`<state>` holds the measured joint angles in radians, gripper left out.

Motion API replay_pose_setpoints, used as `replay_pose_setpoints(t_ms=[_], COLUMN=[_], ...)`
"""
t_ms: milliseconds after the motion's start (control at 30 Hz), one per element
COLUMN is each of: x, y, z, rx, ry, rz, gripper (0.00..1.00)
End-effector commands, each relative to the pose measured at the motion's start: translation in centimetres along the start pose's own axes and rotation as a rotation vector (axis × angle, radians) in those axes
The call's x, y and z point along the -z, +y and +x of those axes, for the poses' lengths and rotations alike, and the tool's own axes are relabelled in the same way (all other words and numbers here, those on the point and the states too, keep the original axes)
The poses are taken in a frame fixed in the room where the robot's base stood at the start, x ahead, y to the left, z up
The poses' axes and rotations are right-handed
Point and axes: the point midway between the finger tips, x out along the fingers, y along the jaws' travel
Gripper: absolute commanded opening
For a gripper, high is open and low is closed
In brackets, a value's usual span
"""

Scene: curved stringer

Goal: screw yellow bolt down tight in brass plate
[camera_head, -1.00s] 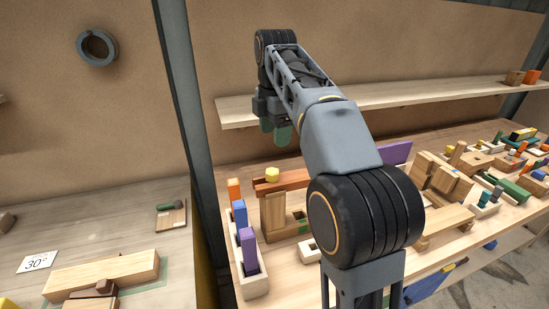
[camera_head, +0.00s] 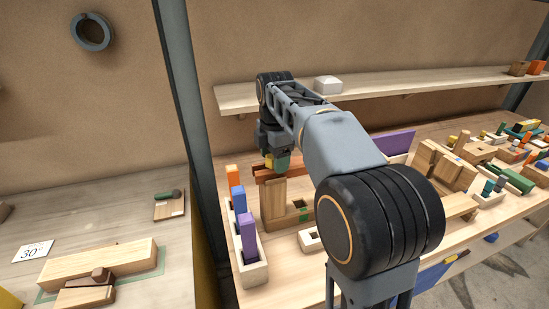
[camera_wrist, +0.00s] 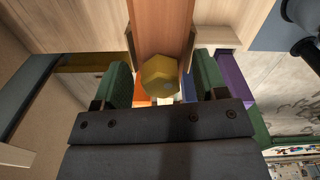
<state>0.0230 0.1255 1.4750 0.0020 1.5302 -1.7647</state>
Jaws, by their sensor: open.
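The yellow bolt (camera_wrist: 160,76) shows its faceted head in the wrist view, at the end of a reddish-brown wooden bar (camera_wrist: 161,28). My gripper (camera_wrist: 163,84) is open, with one green finger pad on each side of the bolt head and a gap on both sides. In the head view my gripper (camera_head: 276,163) is down at the bar (camera_head: 298,173), and only a sliver of yellow (camera_head: 268,163) shows beside a green finger. The bolt's shank is hidden. I cannot make out the brass plate in either view.
A pale rack (camera_head: 250,262) with orange, blue and purple blocks stands just left of the bar. A wooden block (camera_head: 273,201) stands in front of it. A purple panel (camera_head: 397,143) is to the right. A shelf (camera_head: 390,98) runs behind my arm.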

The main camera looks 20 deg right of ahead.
Motion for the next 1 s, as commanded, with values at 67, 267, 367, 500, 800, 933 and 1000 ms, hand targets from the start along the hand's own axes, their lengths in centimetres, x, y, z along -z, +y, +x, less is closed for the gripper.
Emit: replay_pose_setpoints(t_ms=[67,267,367,500,800,933,1000], x=[0.0,0.0,0.0,0.0,0.0,0.01,0.03], y=[-0.01,-0.01,-0.01,-0.01,-0.01,-0.03,-0.09], z=[0.01,0.0,-0.01,-0.01,-0.01,-0.06,-0.15], rx=[0.0,0.0,0.0,0.0,0.001,0.001,0.001], ry=[0.0,0.0,0.0,0.0,0.0,0.0,-0.001], rz=[0.0,0.0,0.0,0.0,0.0,0.019,0.075], gripper=[0.66,0.61,0.52,0.38,0.09,0.07,0.07])
